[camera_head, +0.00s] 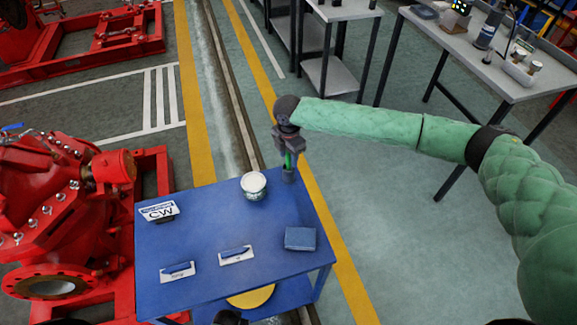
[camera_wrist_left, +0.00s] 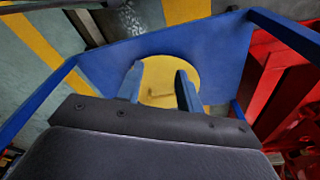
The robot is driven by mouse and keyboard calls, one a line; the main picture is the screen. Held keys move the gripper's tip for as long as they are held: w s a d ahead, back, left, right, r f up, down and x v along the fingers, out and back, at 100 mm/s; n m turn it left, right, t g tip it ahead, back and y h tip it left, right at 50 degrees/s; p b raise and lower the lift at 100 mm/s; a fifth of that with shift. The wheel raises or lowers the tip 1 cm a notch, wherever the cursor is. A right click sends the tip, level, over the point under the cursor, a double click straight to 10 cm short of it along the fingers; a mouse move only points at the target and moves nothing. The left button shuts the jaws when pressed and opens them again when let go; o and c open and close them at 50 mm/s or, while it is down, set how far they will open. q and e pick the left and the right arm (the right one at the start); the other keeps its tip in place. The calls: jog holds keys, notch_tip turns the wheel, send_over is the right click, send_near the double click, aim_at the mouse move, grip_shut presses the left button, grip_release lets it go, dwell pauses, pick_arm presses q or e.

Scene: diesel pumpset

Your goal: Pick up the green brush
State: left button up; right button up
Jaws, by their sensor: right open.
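A slim green thing, which looks like the green brush (camera_head: 288,160), stands upright at the far right corner of the blue table (camera_head: 210,225). Its lower end meets a small grey holder (camera_head: 289,175). My right gripper (camera_head: 289,154) points down from above, with its open fingers around or just beside the green thing; I cannot tell whether they touch it. The fingers partly hide its top. My left gripper shows in the left wrist view (camera_wrist_left: 161,88) with its two fingers apart and nothing between them, facing a yellow disc (camera_wrist_left: 165,75).
The table holds a white tub (camera_head: 254,188), a CW sign (camera_head: 160,211), a blue block (camera_head: 300,239) and two cards with blue pieces (camera_head: 178,271). Red pump machinery (camera_head: 65,205) stands at the left. A grey workbench (camera_head: 490,55) stands at the back right.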

grip_shut()
pick_arm(q)
jog(key=shift+r, duration=0.1)
pick_arm(e)
jog(key=shift+r, duration=0.1)
